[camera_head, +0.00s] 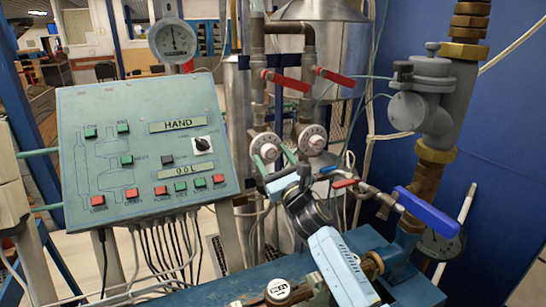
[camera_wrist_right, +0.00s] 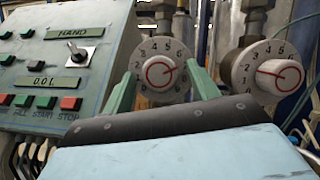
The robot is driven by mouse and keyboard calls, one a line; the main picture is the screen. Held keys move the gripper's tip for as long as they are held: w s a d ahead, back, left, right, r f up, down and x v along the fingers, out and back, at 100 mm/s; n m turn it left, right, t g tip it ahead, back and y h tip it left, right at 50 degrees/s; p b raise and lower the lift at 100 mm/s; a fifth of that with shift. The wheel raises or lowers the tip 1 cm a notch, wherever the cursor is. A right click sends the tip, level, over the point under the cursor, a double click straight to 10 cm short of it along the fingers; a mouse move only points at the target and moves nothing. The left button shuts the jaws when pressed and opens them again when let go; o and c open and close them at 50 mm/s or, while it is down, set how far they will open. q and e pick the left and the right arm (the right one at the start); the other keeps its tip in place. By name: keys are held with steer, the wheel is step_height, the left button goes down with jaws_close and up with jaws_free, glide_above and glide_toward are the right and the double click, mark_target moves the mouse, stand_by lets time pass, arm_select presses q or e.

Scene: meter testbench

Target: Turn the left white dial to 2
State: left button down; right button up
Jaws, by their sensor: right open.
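The left white dial (camera_head: 267,147) is on a pipe right of the control panel. It also shows in the right wrist view (camera_wrist_right: 160,72), with a numbered rim and a red ring and line on its knob. The line points right and slightly up; the exact reading is unclear. The right white dial (camera_head: 313,139) is beside it, also seen in the wrist view (camera_wrist_right: 279,76). My right gripper (camera_head: 274,158) is open in front of the left dial. Its green fingers stand either side of the knob; contact is unclear. My left gripper is out of view.
The sloping control panel (camera_head: 150,145) is at left. Red valve levers (camera_head: 290,82) stick out above the dials. A blue lever (camera_head: 428,211) and grey pipework (camera_head: 430,95) are at right. A round gauge (camera_head: 174,41) stands above the panel.

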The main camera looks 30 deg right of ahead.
steer(key=shift+w, duration=0.1)
steer(key=c, duration=1)
